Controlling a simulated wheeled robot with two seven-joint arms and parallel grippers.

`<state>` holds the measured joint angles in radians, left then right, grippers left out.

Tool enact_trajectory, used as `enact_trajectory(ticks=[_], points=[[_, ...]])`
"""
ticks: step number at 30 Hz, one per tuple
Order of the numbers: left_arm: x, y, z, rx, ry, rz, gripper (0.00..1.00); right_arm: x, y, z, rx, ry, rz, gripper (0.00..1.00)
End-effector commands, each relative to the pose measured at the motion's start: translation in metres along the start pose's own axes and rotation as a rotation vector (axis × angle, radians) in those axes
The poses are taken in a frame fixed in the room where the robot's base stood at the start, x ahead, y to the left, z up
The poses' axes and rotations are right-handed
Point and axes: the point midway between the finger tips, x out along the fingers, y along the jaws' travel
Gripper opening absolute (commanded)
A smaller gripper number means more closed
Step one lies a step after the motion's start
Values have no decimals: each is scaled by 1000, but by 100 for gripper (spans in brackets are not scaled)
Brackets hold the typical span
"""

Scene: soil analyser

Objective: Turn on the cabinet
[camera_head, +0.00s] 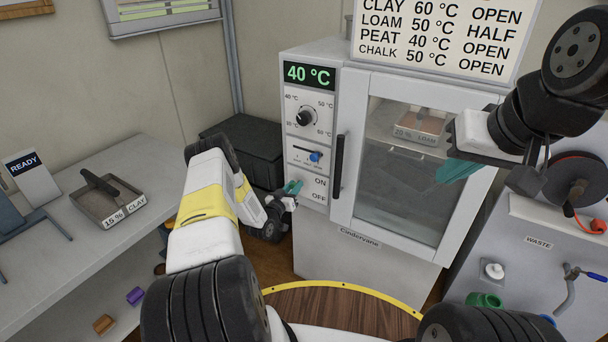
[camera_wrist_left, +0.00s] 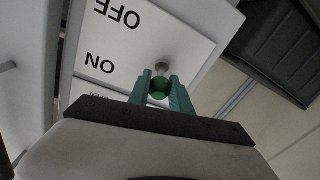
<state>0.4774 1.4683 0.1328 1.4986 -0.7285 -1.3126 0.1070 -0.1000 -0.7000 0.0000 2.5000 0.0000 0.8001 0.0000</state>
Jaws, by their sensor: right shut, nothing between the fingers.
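The white cabinet (camera_head: 313,65) stands in the middle of the head view, its display lit at 40 °C and its glass door closed. The ON/OFF plate (camera_head: 307,188) is low on its control panel. My left gripper (camera_head: 294,187) is at this plate. My right gripper (camera_head: 459,168) is shut and empty, in front of the door.
The door handle (camera_head: 337,167) is just right of the panel. A knob (camera_head: 306,118) and a blue slider (camera_head: 315,156) sit above the switch. A black case (camera_head: 245,145) stands left of the cabinet. A clay tray (camera_head: 108,205) lies on the left table. A waste unit (camera_head: 535,250) stands right.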

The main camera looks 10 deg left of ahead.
Motion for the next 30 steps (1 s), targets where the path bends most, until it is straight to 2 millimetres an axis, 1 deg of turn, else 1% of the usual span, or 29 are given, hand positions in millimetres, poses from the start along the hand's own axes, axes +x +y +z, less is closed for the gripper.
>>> enact_trajectory(ticks=[1,3,8,13,18,27,28,30], points=[[0,0,0,0,0,0,13,0,0,0,0,0,0,0],[0,0,0,0,0,0,0,0,0,0,0,0,0,0],[0,0,-1,1,-6,-1,0,0,0,0,0,0,0,0],[3,2,-6,11,-91,-21,0,0,0,0,0,0,0,0],[3,2,-7,17,-166,-41,0,0,0,0,0,0,0,0],[3,2,-7,17,-172,-43,0,0,0,0,0,0,0,0],[3,2,-7,18,-172,-43,30,0,0,0,0,0,0,0],[3,2,-7,17,-172,-43,44,0,0,0,0,0,0,0]])
